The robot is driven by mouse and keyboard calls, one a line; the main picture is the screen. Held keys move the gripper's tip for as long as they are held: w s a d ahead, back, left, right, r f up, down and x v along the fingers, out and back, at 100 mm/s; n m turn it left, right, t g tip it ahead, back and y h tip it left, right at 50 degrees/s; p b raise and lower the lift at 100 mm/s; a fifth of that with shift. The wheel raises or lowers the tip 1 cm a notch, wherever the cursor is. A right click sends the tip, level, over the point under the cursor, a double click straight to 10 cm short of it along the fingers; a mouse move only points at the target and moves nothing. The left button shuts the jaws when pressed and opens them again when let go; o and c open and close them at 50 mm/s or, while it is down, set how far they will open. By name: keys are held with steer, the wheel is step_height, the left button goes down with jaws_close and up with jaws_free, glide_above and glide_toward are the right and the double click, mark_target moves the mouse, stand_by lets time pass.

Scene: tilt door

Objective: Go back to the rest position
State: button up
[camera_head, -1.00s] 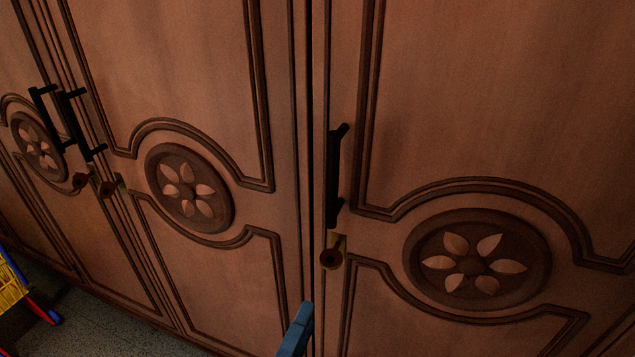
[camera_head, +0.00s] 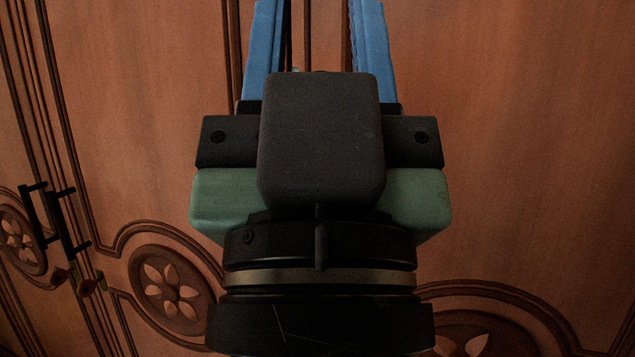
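My gripper (camera_head: 317,20) fills the middle of the head view, pointing up in the picture. Its two blue fingers stand wide apart, with nothing seen between them. Their tips reach the top edge of the picture and may be cut off. The black and green gripper body is in front of the brown wooden wardrobe doors (camera_head: 530,150). I cannot tell how far the gripper is from the doors. The handle and lock of the right door are hidden behind the gripper.
Two black handles (camera_head: 66,225) with locks below them show on the doors at the left. A carved flower disc (camera_head: 166,290) is at lower left, and another (camera_head: 475,340) is partly hidden at lower right. All visible doors look closed.

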step_height(320, 180, up, 18)
steer(key=p, duration=1.6)
steer(key=shift+f, duration=0.15)
steer(key=shift+a, duration=0.1)
